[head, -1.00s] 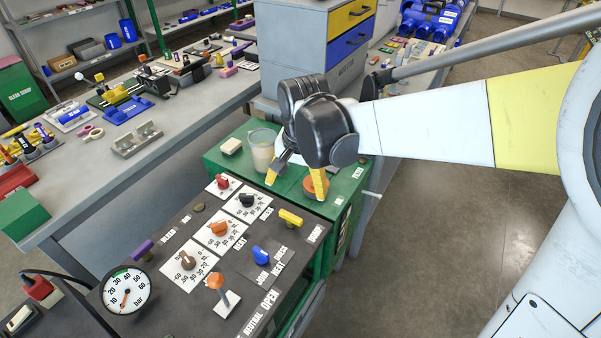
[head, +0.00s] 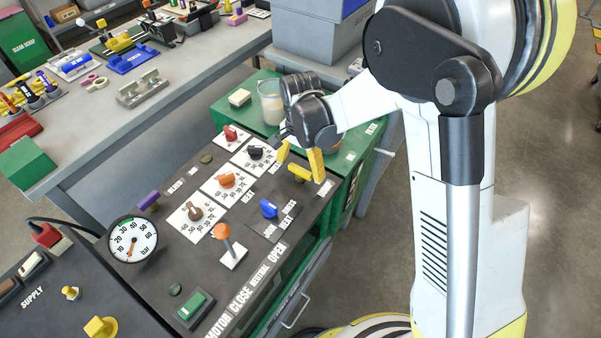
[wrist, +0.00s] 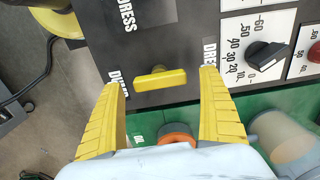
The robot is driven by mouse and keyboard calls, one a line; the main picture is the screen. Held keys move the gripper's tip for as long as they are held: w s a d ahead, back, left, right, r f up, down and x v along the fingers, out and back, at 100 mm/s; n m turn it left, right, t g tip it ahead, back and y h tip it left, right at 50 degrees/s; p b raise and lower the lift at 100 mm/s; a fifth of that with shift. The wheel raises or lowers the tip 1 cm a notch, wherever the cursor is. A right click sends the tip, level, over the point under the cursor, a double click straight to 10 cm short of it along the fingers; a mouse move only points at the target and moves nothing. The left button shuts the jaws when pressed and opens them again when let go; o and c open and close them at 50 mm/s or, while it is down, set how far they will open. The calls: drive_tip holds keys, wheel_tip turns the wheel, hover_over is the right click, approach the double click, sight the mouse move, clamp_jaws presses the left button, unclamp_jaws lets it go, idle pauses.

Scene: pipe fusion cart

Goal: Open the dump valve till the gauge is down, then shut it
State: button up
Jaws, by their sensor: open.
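The yellow dump valve handle (head: 299,172) is a short bar on the far right edge of the dark panel (head: 180,262). In the wrist view the handle (wrist: 160,78) lies crosswise between the fingertips, with a gap on each side. A partly hidden label there seems to read DUMP. My gripper (head: 299,158) is open and empty, its yellow fingers close to the handle; I cannot tell the exact height gap. The white round gauge (head: 132,240) is at the panel's left; its orange needle points down and slightly left, near the low end.
Nearby on the panel are a blue knob (head: 268,208), an orange-topped lever (head: 221,231), a black knob (head: 255,153) and a purple handle (head: 149,200).

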drive_tip(key=shift+f, duration=0.6)
drive_tip(key=c, duration=1.2)
